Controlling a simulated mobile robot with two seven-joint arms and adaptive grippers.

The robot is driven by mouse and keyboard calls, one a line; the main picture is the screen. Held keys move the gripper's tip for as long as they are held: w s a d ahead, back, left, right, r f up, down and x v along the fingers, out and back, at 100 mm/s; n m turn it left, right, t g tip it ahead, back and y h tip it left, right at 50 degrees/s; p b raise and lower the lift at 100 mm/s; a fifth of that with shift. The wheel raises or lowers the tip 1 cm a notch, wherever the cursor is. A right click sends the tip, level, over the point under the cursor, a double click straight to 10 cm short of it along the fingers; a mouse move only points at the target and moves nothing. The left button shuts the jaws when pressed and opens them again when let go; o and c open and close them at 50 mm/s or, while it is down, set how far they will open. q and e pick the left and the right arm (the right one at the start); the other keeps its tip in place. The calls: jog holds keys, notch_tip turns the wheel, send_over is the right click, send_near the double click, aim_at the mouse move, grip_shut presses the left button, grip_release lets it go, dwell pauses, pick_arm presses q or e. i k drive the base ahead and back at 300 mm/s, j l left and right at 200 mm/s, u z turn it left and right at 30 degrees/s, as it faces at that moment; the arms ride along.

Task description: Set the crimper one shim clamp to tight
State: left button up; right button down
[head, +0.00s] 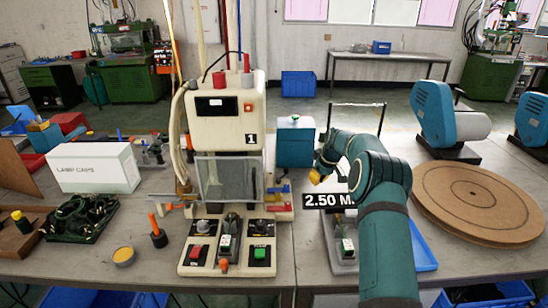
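The cream machine marked 1 (224,110), which I take to be crimper one, stands upright on the bench left of centre. It has a clear guard (226,179) and a base with a red button (196,252) and a green button (261,254). An orange-tipped part (223,265) sits at the base's front. I cannot tell which part is the shim clamp, or its setting. My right gripper (325,170) is right of the machine, apart from it, near a small yellow-orange part. Its fingers are too small and turned to read. My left gripper is not in view.
A black "2.50 M" label (328,200) shows beside my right arm. A teal unit (295,146) stands behind. A round brown board (478,203) lies at right. A white carton (95,167), dark tangled cables (80,218) and an orange-handled tool (157,232) are at left.

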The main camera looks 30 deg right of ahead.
aim_at(279, 180)
jog(key=i, duration=0.85)
